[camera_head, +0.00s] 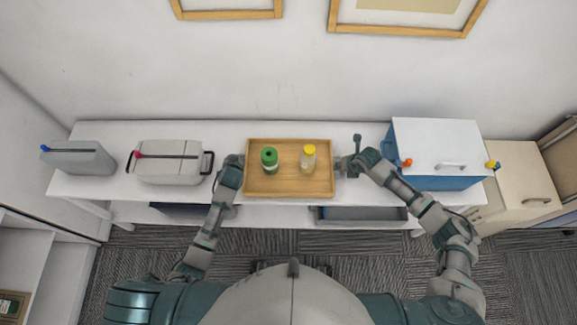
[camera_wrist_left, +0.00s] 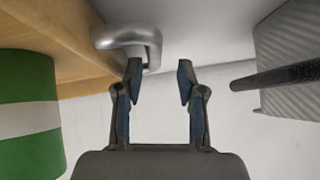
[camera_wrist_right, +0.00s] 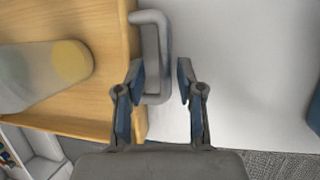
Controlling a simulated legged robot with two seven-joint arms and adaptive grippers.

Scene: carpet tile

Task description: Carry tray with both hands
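My left gripper (camera_head: 237,161) is at the tray's left end. In the left wrist view its fingers (camera_wrist_left: 160,72) are open beside the metal tray handle (camera_wrist_left: 128,36), whose near end reaches between them. My right gripper (camera_head: 347,167) is at the tray's right end. In the right wrist view its fingers (camera_wrist_right: 160,75) are open, with the other handle (camera_wrist_right: 152,50) between them, close to the left finger. I cannot tell whether either touches.
A grey lidded case (camera_head: 170,170) and a grey canister (camera_head: 78,158) stand on the white table (camera_head: 225,131) to the left. A blue cooler with a white lid (camera_head: 437,145) stands right, near my right arm. Framed pictures hang on the wall behind.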

